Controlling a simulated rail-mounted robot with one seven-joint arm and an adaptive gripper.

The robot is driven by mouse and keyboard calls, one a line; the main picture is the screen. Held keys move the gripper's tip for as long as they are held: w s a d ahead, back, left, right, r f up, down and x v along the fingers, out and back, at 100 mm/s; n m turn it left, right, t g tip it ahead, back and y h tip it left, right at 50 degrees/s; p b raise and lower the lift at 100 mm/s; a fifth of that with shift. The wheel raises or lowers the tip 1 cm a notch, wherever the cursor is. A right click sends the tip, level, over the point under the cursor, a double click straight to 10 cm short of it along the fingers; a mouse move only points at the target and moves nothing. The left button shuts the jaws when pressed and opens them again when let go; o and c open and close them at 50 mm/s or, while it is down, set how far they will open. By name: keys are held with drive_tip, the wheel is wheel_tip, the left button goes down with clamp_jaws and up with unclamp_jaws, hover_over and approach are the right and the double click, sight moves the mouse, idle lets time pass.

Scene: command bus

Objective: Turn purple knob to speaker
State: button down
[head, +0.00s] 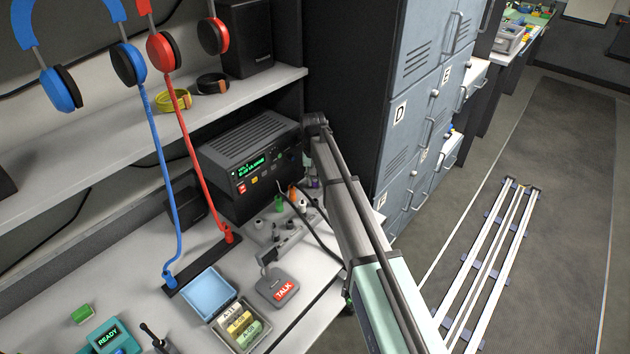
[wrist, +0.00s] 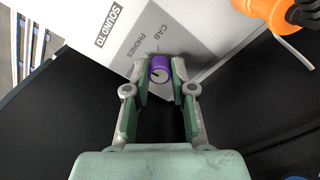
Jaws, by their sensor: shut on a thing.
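The purple knob (wrist: 160,63) stands on a grey panel (wrist: 205,30) in the wrist view. My gripper (wrist: 160,76) has one finger on each side of the knob and is shut on it. The knob's pale face carries a short dark mark towards its lower left. No speaker label is readable; part of the panel is hidden by the fingers. In the head view a small purple thing (head: 314,183) shows beside my arm, which hides most of my gripper there.
A radio with a green display (head: 250,165) stands behind the small knobs on the desk. A grey TALK pad (head: 278,288) and an open box of cards (head: 237,325) lie in front. Lockers (head: 405,110) stand close to the arm's right. An orange thing (wrist: 270,12) shows upper right.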

sight(314, 181)
drive_tip(key=n, duration=0.3)
drive_tip(key=shift+f+n, duration=0.1)
drive_tip(key=shift+n, duration=0.3)
drive_tip(key=shift+n+b, duration=0.45)
drive_tip(key=shift+n, duration=1.45)
drive_tip(key=c, duration=1)
unclamp_jaws()
wheel_tip(314, 181, up, 12)
drive_tip(key=shift+s+a+r, duration=0.1)
drive_tip(key=shift+s+a, duration=0.05)
